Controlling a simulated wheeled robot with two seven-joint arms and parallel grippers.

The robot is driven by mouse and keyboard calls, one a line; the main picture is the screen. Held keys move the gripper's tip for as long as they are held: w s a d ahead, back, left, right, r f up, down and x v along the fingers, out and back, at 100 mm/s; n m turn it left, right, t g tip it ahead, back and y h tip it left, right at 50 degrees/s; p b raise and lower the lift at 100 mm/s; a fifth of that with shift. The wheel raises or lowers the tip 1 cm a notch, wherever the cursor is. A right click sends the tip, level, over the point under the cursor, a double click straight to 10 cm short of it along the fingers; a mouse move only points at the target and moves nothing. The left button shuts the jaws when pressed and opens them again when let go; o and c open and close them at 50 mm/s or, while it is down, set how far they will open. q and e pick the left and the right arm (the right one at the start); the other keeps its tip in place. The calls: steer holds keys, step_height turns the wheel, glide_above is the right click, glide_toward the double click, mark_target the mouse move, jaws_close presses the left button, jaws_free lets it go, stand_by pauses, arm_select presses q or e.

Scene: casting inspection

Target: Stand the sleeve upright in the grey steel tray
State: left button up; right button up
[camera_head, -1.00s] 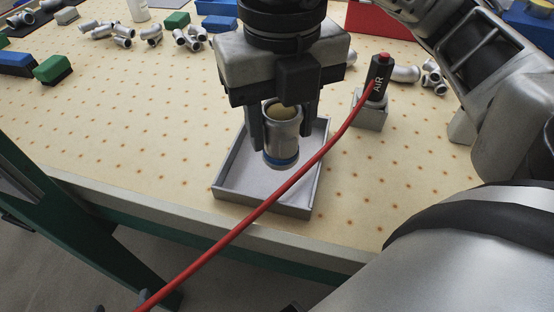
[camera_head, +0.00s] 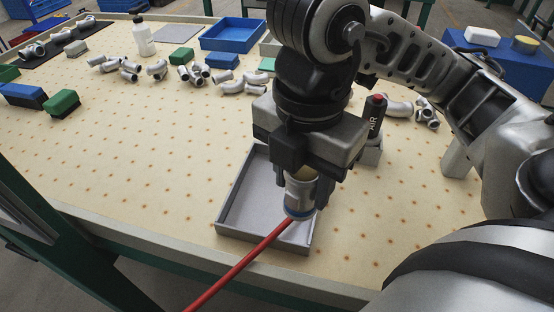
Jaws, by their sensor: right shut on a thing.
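The sleeve (camera_head: 301,194) is a short grey metal tube with a blue band near its lower end. My right gripper (camera_head: 304,187) is shut on it and holds it roughly upright, with its lower end over the right part of the grey steel tray (camera_head: 226,214). I cannot tell whether the sleeve touches the tray floor. The tray lies near the table's front edge, and its visible floor is empty. The gripper and arm hide the tray's back right part. My left gripper is not in view.
A red hose (camera_head: 240,266) crosses the tray's front wall close to the sleeve. A black air nozzle (camera_head: 375,118) stands in a grey block right of the gripper. Several pipe fittings (camera_head: 194,75), a blue tray (camera_head: 232,36) and a white bottle (camera_head: 144,38) are farther back.

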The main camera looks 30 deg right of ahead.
steer(key=shift+w+d+f+b, duration=0.2)
steer(key=shift+w+f+b, duration=0.1)
steer(key=shift+w+b, duration=0.2)
steer(key=shift+w+d+f+b, duration=0.15)
steer(key=shift+w+f+b, duration=0.2)
steer(key=shift+w, duration=0.1)
steer(key=w+d+f, duration=0.1)
steer(key=w+f, duration=0.2)
steer(key=w+d+f+b, duration=0.1)
steer(key=w+f, duration=0.2)
steer(key=f, duration=0.1)
steer(key=w+d+f, duration=0.1)
steer(key=w+f, duration=0.2)
steer(key=shift+w+d+f, duration=0.1)
steer(key=shift+w+f, duration=0.05)
steer(key=shift+f, duration=0.25)
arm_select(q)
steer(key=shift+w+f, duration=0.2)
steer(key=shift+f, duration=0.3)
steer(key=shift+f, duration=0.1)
arm_select(e)
steer(key=shift+f+b, duration=0.2)
steer(key=shift+b, duration=0.15)
steer(key=o, duration=1.2)
steer(key=shift+o, duration=0.2)
